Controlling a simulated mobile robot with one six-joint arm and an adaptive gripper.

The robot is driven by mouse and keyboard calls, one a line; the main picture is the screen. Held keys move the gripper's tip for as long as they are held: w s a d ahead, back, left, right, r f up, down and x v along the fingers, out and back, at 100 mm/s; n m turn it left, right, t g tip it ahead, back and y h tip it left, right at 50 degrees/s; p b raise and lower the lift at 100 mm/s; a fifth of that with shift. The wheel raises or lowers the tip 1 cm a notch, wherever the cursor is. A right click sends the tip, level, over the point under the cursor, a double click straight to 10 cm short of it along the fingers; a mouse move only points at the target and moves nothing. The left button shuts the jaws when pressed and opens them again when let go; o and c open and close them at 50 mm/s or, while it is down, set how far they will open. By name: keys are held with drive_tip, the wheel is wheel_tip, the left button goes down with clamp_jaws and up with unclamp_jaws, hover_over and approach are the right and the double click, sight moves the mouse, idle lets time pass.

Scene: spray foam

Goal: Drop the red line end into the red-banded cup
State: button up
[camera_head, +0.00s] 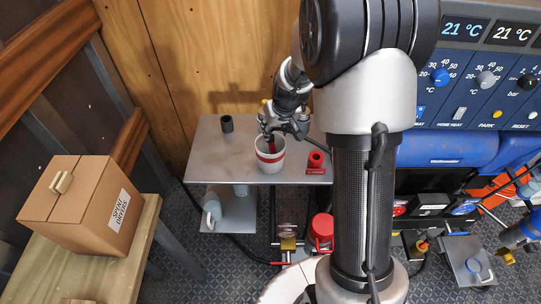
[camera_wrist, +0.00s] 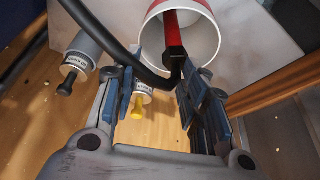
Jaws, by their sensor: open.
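The white cup with a red band (camera_head: 270,160) stands on the grey metal shelf. In the wrist view the cup's open mouth (camera_wrist: 207,42) faces my gripper. The red line end (camera_head: 272,146) points down at the cup, and in the wrist view the red line end (camera_wrist: 174,36) overlaps the cup's mouth. Its black hose (camera_wrist: 120,52) bends at the rim side and runs off to the upper left. My gripper (camera_head: 283,130) is just above the cup. In the wrist view its fingers (camera_wrist: 163,92) are apart, with the hose's bend by their tips. How deep the end sits is unclear.
A dark cylindrical holder (camera_head: 226,124) and a red holder (camera_head: 316,162) flank the cup on the shelf (camera_head: 212,165). A cardboard box (camera_head: 82,205) is at left. A blue panel with dials (camera_head: 480,75) is at right. The shelf's left front is bare.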

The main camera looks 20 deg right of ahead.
drive_tip(key=v, duration=1.2)
drive_tip(key=shift+r, duration=0.1)
drive_tip(key=s+a+r, duration=0.4)
drive_tip(key=s, duration=0.3)
drive_tip(key=s+a+r, duration=0.4)
drive_tip(key=s, duration=0.2)
drive_tip(key=s+a+n, duration=0.1)
drive_tip(key=s+a, duration=0.1)
drive_tip(key=s, duration=1.1)
drive_tip(key=shift+a+f, duration=0.25)
drive_tip(key=shift+a, duration=0.05)
